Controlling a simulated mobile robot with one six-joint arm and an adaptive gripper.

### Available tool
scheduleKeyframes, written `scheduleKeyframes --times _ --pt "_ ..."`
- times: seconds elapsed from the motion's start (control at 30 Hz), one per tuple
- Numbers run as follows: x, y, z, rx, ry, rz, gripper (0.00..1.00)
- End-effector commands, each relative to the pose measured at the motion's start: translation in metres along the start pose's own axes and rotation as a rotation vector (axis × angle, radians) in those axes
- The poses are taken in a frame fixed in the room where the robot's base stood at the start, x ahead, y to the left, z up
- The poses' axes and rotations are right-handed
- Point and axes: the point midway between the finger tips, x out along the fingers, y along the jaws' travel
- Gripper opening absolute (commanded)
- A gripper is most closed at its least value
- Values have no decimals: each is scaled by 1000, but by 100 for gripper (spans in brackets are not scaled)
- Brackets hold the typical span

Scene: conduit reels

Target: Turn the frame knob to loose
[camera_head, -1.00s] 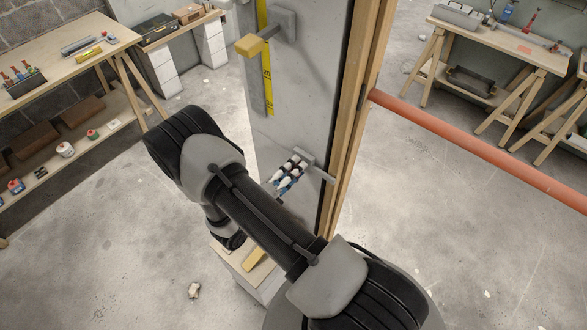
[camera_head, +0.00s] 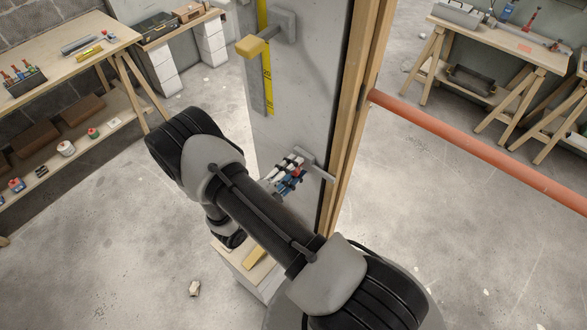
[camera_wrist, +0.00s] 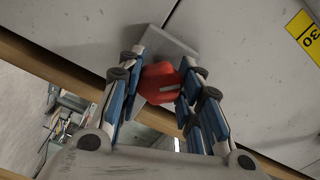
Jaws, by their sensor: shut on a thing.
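The red knob (camera_wrist: 160,82) sits between my fingers in the wrist view, in front of a grey bracket (camera_wrist: 176,45) on the panel. A pale line shows on the knob's lower right part. My gripper (camera_wrist: 161,74) is shut on the knob, with blue-padded fingers on its left and right sides. In the head view my gripper (camera_head: 296,172) is at the grey bracket (camera_head: 317,166) low on the tall grey panel (camera_head: 310,110), and only a little red shows by the fingers. No loose or tight marking is readable.
A yellow-tipped grey handle (camera_head: 250,46) and a yellow scale (camera_head: 267,88) are higher on the panel. A wooden post (camera_head: 357,110) edges the panel. An orange bar (camera_head: 470,145) runs out to the right. Workbenches (camera_head: 60,68) stand at the back left and right.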

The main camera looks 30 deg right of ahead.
Motion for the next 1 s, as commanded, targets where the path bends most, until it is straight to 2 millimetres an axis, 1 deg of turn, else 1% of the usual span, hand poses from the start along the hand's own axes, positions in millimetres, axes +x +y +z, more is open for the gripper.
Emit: scheduleKeyframes --times 0.33,0.37,0.4,0.67,1.0 --pt "0 0 0 -2 0 0 9" --pt "0 0 0 -2 0 0 35" --pt "0 0 0 -2 0 0 37" --pt "0 0 0 -1 0 0 54" --pt "-2 0 0 -1 -1 0 54"
